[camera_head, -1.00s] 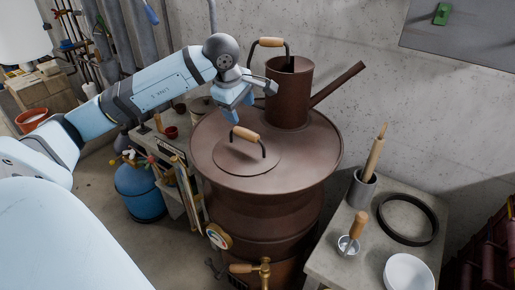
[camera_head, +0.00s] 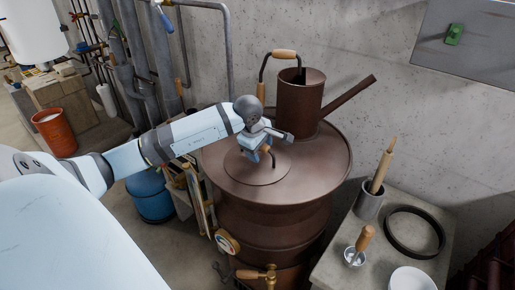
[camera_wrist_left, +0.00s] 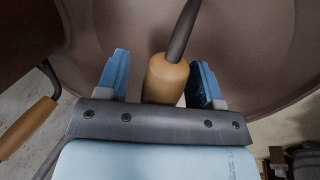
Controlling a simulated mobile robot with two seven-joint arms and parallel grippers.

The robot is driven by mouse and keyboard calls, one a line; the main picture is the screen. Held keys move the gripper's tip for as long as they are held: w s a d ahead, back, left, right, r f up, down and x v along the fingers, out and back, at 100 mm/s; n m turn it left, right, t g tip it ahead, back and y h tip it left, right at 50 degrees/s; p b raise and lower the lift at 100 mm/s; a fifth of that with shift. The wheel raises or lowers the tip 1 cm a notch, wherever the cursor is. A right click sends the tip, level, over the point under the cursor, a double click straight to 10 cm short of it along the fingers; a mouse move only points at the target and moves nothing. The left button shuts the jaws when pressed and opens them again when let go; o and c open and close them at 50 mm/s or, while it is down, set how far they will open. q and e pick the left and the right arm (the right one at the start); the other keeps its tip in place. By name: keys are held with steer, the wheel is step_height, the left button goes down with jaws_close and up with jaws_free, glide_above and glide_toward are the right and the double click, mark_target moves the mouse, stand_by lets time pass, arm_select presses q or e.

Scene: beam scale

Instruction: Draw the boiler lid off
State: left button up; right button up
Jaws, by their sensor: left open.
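The brown boiler (camera_head: 325,165) stands upright. Its round lid (camera_head: 240,173) lies flat on the top, in front of the brown can-like vessel with a spout. The lid's bent handle with a wooden grip (camera_head: 268,152) is mostly hidden behind my left gripper (camera_head: 258,155) in the head view. In the left wrist view the wooden grip (camera_wrist_left: 165,78) lies between the two blue fingers of my left gripper (camera_wrist_left: 160,78), which are open with a gap on both sides. My right gripper is not in view.
The vessel (camera_head: 299,105) with its slanted spout and wooden-gripped handle (camera_head: 284,53) stands close behind the gripper. At right a grey table (camera_head: 335,262) holds a black ring (camera_head: 412,232), a cup with a wooden tool (camera_head: 368,203) and a white bowl.

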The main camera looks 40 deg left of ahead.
arm_select(q)
jaws_close()
steer(key=shift+r, duration=0.2)
step_height(320, 180, up, 20)
steer(key=b, duration=0.2)
steer(key=shift+f+b, duration=0.15)
steer(key=shift+b, duration=0.15)
stand_by(0.8)
